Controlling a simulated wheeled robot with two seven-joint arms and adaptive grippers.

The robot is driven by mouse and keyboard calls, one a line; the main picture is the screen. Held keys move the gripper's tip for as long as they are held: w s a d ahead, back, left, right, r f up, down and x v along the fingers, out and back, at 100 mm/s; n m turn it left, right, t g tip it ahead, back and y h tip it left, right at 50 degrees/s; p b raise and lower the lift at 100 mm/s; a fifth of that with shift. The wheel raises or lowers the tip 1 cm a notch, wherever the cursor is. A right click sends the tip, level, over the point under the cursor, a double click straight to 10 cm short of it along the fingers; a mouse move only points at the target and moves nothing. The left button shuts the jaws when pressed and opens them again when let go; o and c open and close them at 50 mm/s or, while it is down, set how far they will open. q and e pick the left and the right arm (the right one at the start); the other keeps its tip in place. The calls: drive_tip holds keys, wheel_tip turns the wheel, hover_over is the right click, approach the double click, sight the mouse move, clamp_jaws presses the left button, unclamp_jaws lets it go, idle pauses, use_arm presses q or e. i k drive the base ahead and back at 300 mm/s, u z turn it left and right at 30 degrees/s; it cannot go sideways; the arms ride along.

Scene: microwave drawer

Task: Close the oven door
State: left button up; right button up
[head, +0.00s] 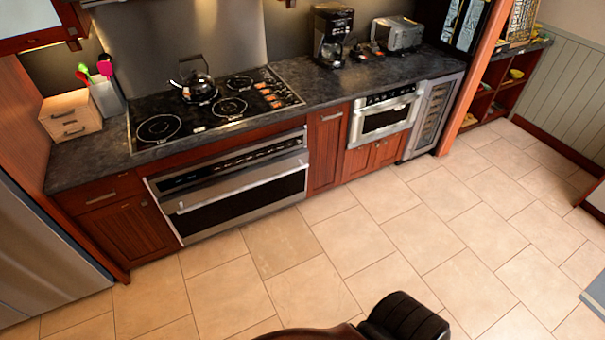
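The large steel oven (232,187) is built in below the cooktop, left of centre in the head view. Its door (240,205) has a dark window and a long bar handle (240,188) across its top. The door stands nearly upright against the oven front. I cannot tell whether it is fully shut or slightly ajar. A smaller steel microwave drawer unit (385,116) sits in the cabinets farther right, with its own handle. Neither of my grippers shows in the view.
A kettle (197,86) stands on the black cooktop (215,108). A coffee maker (330,35) and toaster (398,34) are on the dark counter (335,85). A black, rounded object (403,318) with brown wood beside it is at the bottom edge. The tiled floor (290,245) before the oven is clear.

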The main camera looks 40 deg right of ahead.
sight(190, 227)
drive_tip(key=z, duration=0.7)
drive_tip(key=i, duration=1.5)
drive_tip(key=z, duration=0.05)
